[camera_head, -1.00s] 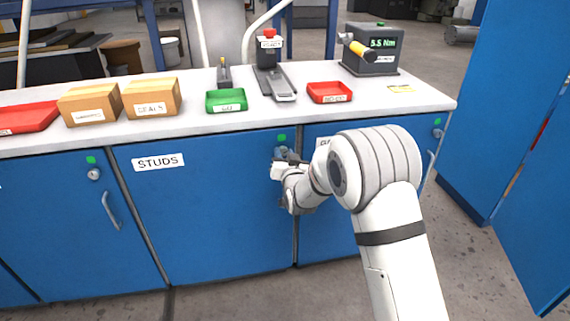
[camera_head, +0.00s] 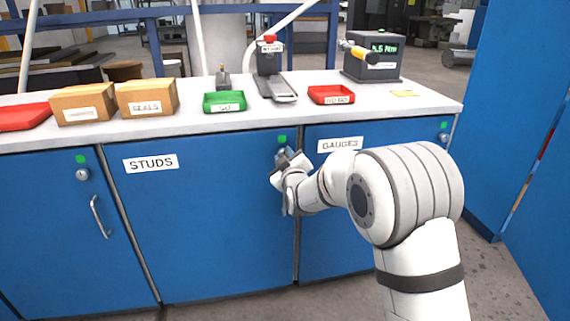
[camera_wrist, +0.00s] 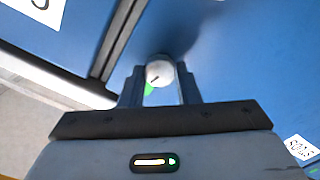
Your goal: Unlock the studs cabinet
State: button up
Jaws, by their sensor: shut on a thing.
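The studs cabinet (camera_head: 200,220) is a blue door with a white STUDS label (camera_head: 151,163) at its upper left. It stands closed in the head view. My gripper (camera_head: 283,158) is at its upper right corner, just below a green marker (camera_head: 282,139), and hides most of the lock there. In the wrist view the round silver lock (camera_wrist: 159,72) with a short dark slanted slot sits between my two fingertips (camera_wrist: 160,80). The fingers are shut on its sides. Part of the green marker (camera_wrist: 148,88) shows beside it.
The GAUGES door (camera_head: 330,200) is to the right, behind my arm. Another blue door with a silver lock (camera_head: 82,174) and handle (camera_head: 99,216) is to the left. The worktop above holds boxes, a green tray (camera_head: 224,101) and red trays (camera_head: 331,94). Tall blue panels stand at right.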

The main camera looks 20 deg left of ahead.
jog(key=shift+n+b, duration=0.55)
jog(key=shift+n, duration=0.95)
jog(key=o, duration=1)
jog(key=shift+s, duration=0.1)
jog(key=shift+p+v, duration=0.65)
jog(key=shift+v, duration=3.15)
jog(key=shift+d, duration=0.15)
